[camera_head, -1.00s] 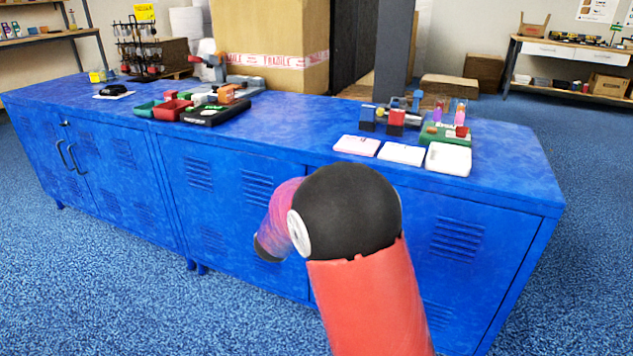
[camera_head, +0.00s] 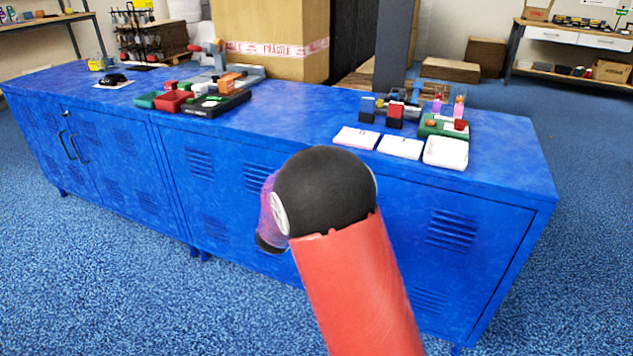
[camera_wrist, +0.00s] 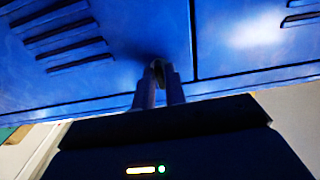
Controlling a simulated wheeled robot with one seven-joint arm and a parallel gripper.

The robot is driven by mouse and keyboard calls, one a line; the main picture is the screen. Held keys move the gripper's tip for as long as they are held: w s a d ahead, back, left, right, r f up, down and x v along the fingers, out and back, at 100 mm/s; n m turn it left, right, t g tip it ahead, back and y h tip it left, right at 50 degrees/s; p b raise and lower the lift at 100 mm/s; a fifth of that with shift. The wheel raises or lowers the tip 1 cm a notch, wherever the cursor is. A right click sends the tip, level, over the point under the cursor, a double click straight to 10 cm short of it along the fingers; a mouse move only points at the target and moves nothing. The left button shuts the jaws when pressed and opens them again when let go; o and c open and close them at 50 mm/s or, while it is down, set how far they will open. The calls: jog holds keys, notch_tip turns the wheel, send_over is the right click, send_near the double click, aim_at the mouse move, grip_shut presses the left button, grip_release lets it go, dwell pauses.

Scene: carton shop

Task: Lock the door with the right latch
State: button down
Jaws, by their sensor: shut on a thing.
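The blue metal cabinet (camera_head: 200,175) stands across the head view, with louvred doors along its front. In the wrist view, the louvred door (camera_wrist: 120,45) fills the upper left, beside a dark vertical seam. My gripper (camera_wrist: 158,77) is shut on a small dark latch (camera_wrist: 158,66) just left of that seam, close to the door's edge. Most of the latch is hidden between the fingers, so its angle cannot be told. In the head view my arm hides the gripper and the latch.
Two dark bar handles (camera_head: 68,146) are on the left doors. The cabinet top holds red and green bins (camera_head: 173,101), white cards (camera_head: 400,147) and a green tray (camera_head: 440,125). A large carton (camera_head: 270,45) stands behind. The blue carpet (camera_head: 130,260) in front is clear.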

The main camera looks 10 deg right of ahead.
jog(key=c, duration=1.5)
grip_release()
jog(key=shift+c, duration=0.2)
jog(key=v, duration=0.7)
jog(key=shift+s+a, duration=0.25)
jog(key=shift+s, duration=0.05)
